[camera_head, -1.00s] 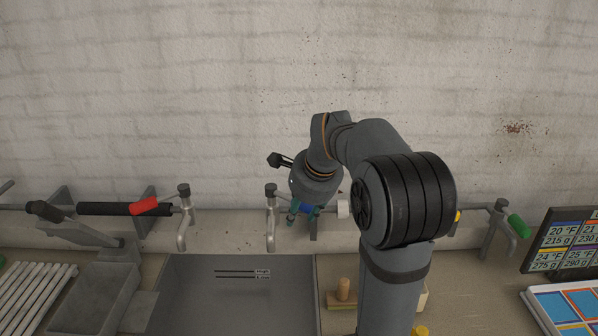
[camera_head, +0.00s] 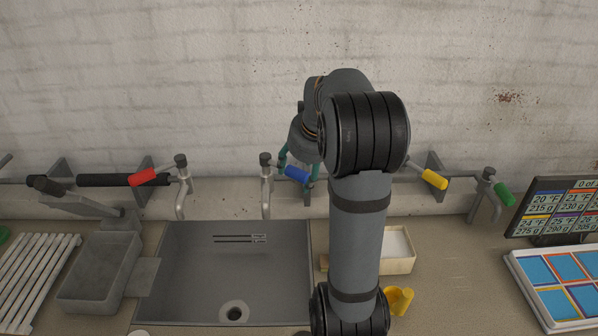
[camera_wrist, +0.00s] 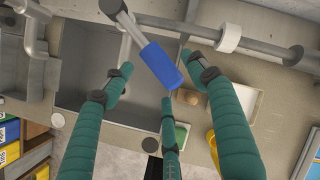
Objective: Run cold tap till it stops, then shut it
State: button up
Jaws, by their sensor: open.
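The tap with the blue handle (camera_head: 297,174) is on the wall pipe above the right part of the sink. Its grey spout (camera_head: 266,200) points down; I see no water coming from it. The blue handle slants down and to the right. My gripper (camera_head: 298,168) is at this handle, with teal fingers on either side. In the wrist view my gripper (camera_wrist: 157,75) has its three fingers spread wide, and the blue handle (camera_wrist: 162,66) lies between them, not clamped. Whether any finger touches it, I cannot tell.
The grey sink (camera_head: 190,270) has a drain (camera_head: 234,313) at its front. A red-handled tap (camera_head: 143,177) is to the left, yellow (camera_head: 434,179) and green (camera_head: 504,194) handles to the right. A box (camera_head: 399,264) and a yellow item (camera_head: 398,300) stand beside my arm.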

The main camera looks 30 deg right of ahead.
jog(key=shift+x, duration=1)
jog(key=shift+c, duration=1.1)
jog(key=c, duration=1.1)
